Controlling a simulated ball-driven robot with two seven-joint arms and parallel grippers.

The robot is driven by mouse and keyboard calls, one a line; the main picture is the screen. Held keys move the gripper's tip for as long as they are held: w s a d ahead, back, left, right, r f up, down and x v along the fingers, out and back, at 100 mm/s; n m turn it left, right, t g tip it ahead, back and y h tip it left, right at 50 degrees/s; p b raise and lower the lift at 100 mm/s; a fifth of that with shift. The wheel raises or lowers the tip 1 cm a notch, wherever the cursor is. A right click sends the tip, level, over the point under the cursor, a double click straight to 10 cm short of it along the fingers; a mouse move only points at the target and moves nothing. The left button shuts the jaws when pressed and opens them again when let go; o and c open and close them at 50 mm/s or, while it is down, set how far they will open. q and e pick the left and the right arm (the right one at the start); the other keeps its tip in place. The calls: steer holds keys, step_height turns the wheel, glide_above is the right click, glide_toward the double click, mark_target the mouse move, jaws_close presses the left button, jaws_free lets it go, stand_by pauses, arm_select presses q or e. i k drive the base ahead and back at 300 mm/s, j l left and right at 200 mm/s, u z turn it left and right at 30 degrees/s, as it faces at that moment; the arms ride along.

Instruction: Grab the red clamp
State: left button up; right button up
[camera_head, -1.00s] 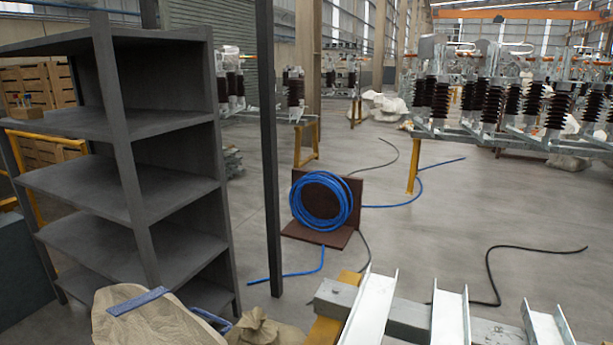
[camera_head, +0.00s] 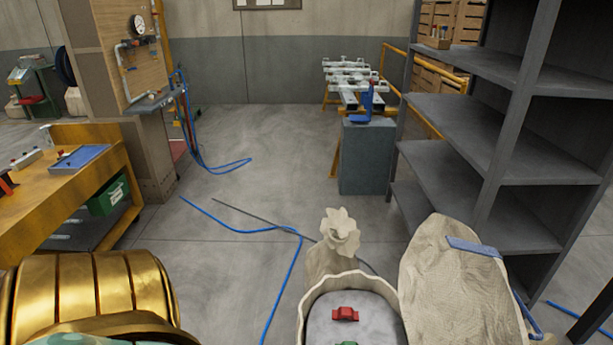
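A small red piece that looks like the red clamp (camera_head: 345,314) lies on a grey, rounded surface (camera_head: 325,330) inside an open beige sack (camera_head: 302,318) at the bottom centre. A green piece (camera_head: 348,343) of similar kind is just below it, cut off by the picture's edge. Neither of my grippers is in view, and nothing is seen touching the red piece.
A yellow workbench (camera_head: 50,205) with a blue tray (camera_head: 80,158) stands at left. A grey shelf rack (camera_head: 465,130) stands at right, with a beige sack (camera_head: 450,285) before it. Blue hose (camera_head: 283,285) crosses the floor. A gold ribbed shape (camera_head: 90,290) fills the lower left.

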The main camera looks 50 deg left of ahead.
mark_target(342, 312)
steer(key=u, duration=1.25)
